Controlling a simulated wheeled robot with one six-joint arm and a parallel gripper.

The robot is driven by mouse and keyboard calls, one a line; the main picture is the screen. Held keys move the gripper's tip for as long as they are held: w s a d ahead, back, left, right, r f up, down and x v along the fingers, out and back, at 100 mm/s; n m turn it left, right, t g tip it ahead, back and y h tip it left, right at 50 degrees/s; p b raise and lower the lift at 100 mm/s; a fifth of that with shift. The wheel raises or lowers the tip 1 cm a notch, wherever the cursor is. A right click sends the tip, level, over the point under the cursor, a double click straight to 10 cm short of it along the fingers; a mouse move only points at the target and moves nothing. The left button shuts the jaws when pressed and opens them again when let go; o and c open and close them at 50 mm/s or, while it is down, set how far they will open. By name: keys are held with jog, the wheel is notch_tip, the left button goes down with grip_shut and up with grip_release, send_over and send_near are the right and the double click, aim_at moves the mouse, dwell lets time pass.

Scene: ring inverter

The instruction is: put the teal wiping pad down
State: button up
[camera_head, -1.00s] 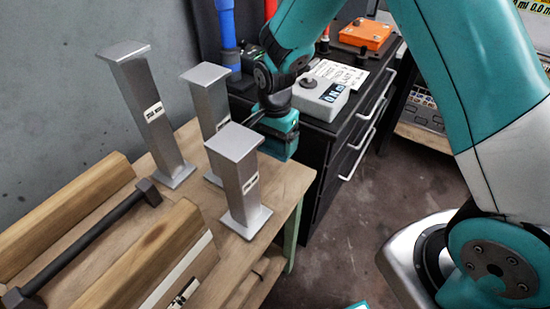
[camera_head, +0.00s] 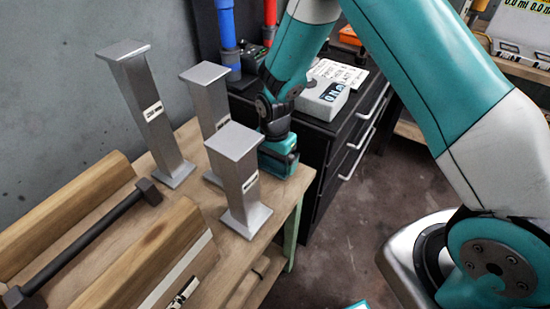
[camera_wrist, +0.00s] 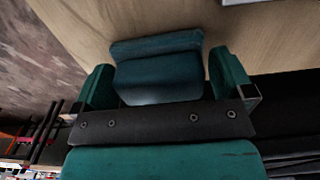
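The teal wiping pad (camera_wrist: 157,75) is a dark teal block in the wrist view, lying between the two teal fingers of my gripper (camera_wrist: 163,82). The fingers flank it closely on both sides and look shut on it. The wooden bench top lies just beyond the pad. In the head view, my gripper (camera_head: 280,164) points down at the bench's right end, behind the front metal post. The pad cannot be told apart from the gripper there. Whether the pad touches the wood is unclear.
Several grey metal posts (camera_head: 243,180) stand on the wooden bench (camera_head: 285,197), close left of my gripper. Wooden blocks (camera_head: 160,255) and a dark bar (camera_head: 85,240) lie nearer. A black drawer cabinet (camera_head: 345,150) with a grey meter (camera_head: 322,99) stands right of the bench.

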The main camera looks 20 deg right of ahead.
notch_tip(320, 180, up, 12)
jog(key=shift+r, duration=0.15)
dwell(0.5)
dwell(0.3)
jog(key=s+d+r+n+t, duration=0.3)
jog(key=s+d+r+n, duration=0.5)
jog(key=s+d+n, duration=0.45)
jog(key=s+a+r+n+g+y+p, duration=0.1)
jog(key=s+a+r+n+y, duration=0.1)
jog(key=s+a+r, duration=0.3)
jog(key=s+a+r+n+g+y+p, duration=0.1)
jog(key=s+a+r, duration=0.4)
jog(key=a, duration=0.6)
jog(key=shift+s+a+r+n+g+y, duration=0.35)
jog(key=shift+s+n+g+y, duration=0.2)
jog(key=shift+s+n, duration=0.6)
jog(key=shift+w, duration=0.15)
